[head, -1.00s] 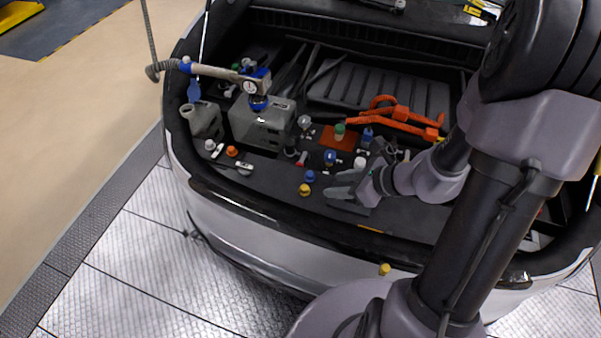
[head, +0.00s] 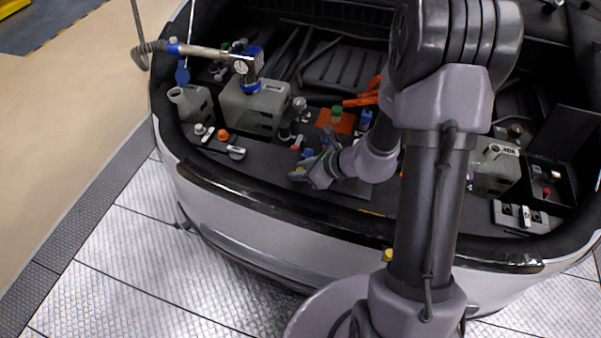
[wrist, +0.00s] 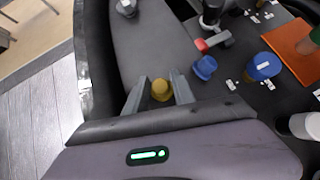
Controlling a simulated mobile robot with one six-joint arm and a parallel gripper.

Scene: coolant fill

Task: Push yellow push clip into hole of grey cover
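The yellow push clip (wrist: 160,90) is a small round-headed piece at the front strip of the dark grey cover (wrist: 158,45). In the wrist view it shows between the two fingers of my gripper (wrist: 159,78), which stand apart on either side of it. Narrow gaps seem to remain, and I see no clear grip. In the head view my gripper (head: 299,172) is low over the front edge of the cover (head: 262,172) and hides the clip. I cannot make out the hole.
Blue caps (wrist: 204,67) (wrist: 263,67) and a red-tipped lever (wrist: 214,41) stand right of the clip. An orange plate (wrist: 297,50) lies farther right. A grey tank with a gauge fitting (head: 255,105) stands at left. A small yellow piece (head: 388,255) shows beside my arm.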

